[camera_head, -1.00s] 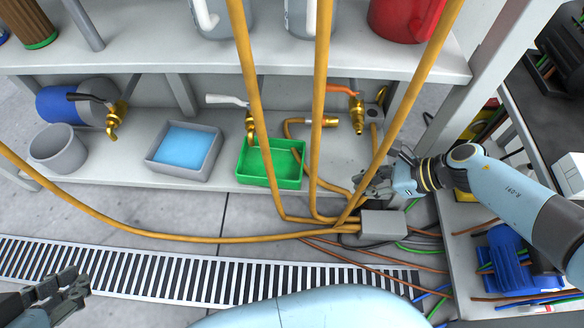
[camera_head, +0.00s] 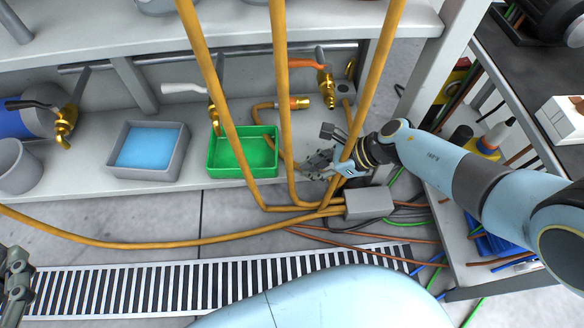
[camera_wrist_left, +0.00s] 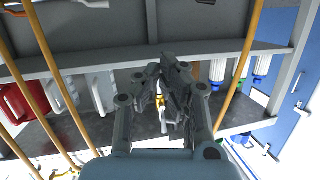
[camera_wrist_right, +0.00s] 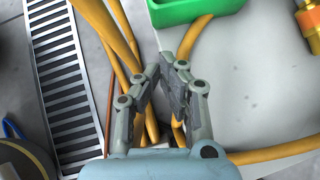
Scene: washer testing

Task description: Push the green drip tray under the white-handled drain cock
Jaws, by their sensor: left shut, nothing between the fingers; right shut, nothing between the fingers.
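The green drip tray (camera_head: 243,152) stands on the lower shelf in the head view, and its edge shows at the top of the right wrist view (camera_wrist_right: 185,10). The brass drain cock (camera_head: 215,114) with the white handle (camera_head: 184,89) hangs at the tray's back left corner, partly hidden by an orange pipe. My right gripper (camera_head: 318,162) is shut and empty, right of the tray with a small gap, among the orange pipes. My left gripper (camera_head: 14,272) is at the left edge, shut and empty, away from the tray; it also shows in the left wrist view (camera_wrist_left: 172,85).
Orange pipes (camera_head: 285,110) run down in front of the shelf to a grey box (camera_head: 369,202). A grey tray with blue liquid (camera_head: 148,148) stands left of the green one.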

